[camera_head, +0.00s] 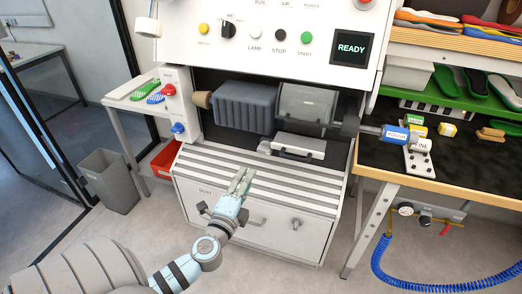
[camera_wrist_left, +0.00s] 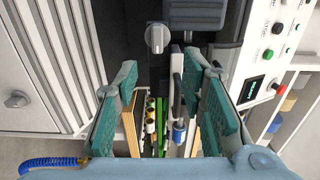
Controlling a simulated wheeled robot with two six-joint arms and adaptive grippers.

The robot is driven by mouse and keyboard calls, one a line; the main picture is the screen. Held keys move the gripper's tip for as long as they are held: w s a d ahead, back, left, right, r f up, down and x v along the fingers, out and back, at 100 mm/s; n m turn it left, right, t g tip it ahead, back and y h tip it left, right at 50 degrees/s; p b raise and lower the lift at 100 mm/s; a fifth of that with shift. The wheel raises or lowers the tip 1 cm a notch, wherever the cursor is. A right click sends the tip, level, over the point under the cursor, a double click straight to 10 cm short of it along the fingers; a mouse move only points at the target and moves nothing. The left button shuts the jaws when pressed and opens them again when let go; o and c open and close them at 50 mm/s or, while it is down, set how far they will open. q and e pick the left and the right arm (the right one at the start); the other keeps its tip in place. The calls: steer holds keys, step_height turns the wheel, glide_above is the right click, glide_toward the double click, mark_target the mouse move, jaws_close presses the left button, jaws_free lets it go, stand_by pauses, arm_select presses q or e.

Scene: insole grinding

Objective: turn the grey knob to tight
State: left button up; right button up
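A grey knob (camera_wrist_left: 157,38) with a pale raised grip bar shows in the left wrist view, at the top middle on a dark part of the machine. I cannot make it out surely in the head view. My left gripper (camera_head: 242,180) is over the ribbed grey top of the machine's lower cabinet, in front of the grinding drum. Its two green-padded fingers (camera_wrist_left: 163,98) are apart, with nothing held between them. The knob lies beyond the fingertips, apart from them. Its setting cannot be told. My right gripper is out of view.
The grinding drum (camera_head: 245,106) and a clear guard (camera_head: 304,106) sit in the recess behind my left gripper. The screen (camera_head: 352,48) reads READY. A dark workbench (camera_head: 450,165) with small boxes stands at the right. A grey bin (camera_head: 108,181) stands left.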

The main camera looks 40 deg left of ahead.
mark_target(262, 152)
arm_select(q)
steer(key=x, duration=1.4)
steer(key=shift+f, duration=0.15)
steer(key=shift+a, duration=0.1)
jaws_close()
